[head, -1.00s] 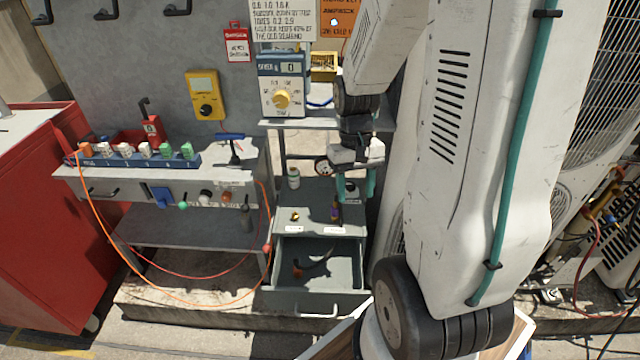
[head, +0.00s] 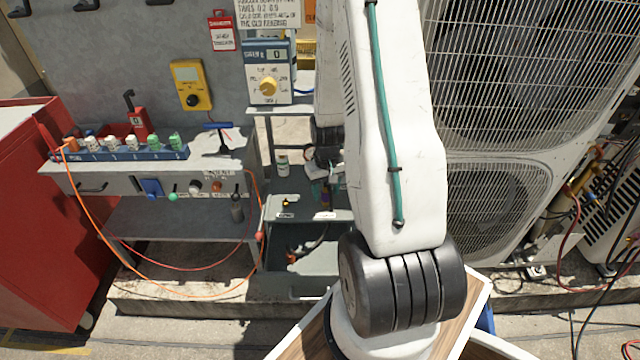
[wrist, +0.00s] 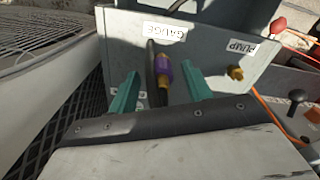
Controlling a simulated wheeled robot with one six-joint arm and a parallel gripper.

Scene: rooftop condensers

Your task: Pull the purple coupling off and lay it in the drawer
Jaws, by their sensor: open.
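The purple coupling (wrist: 163,68) sits on a brass fitting beside the GAUGE label, with a dark hose running alongside it. In the wrist view my gripper (wrist: 160,88) is open, its two green fingers standing apart on either side of the coupling. I cannot tell whether they touch it. In the head view my own arm hides most of the gripper and coupling. The drawer (head: 300,288) below the bench stands open, and a dark curved piece (head: 308,243) lies in it.
A bare brass fitting (wrist: 236,72) stands by the PUMP label. An orange hose (head: 150,286) loops at the left. A large condenser (head: 490,200) stands close on the right.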

